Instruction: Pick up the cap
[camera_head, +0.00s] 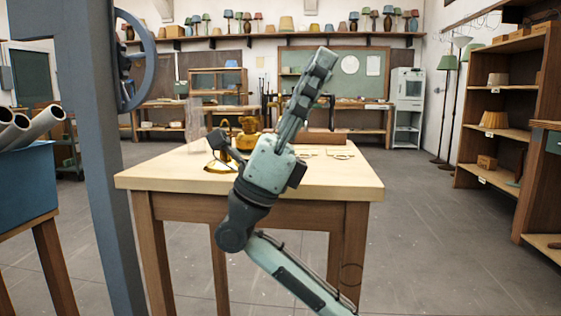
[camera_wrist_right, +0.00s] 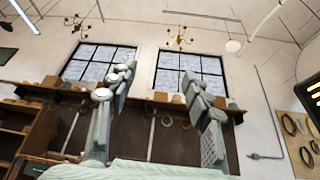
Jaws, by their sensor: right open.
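I cannot make out the cap for certain in either view. The wooden table (camera_head: 160,180) holds a brass lamp part (camera_head: 247,130), a curved brass piece (camera_head: 222,167) and small flat rings (camera_head: 341,155). My right gripper (camera_head: 322,62) points upward in front of the table and hides part of its top. The right wrist view shows its two fingers (camera_wrist_right: 157,76) spread apart with nothing between them. That view faces the upper wall and windows, with no table in it. My left gripper is not in view.
A blue-grey post (camera_head: 88,150) with a handwheel (camera_head: 136,62) stands close on the left. A blue bin (camera_head: 25,190) with pipes (camera_head: 38,125) stands left of it. Wooden shelves (camera_head: 505,95) stand at the right. The floor between the table and shelves is clear.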

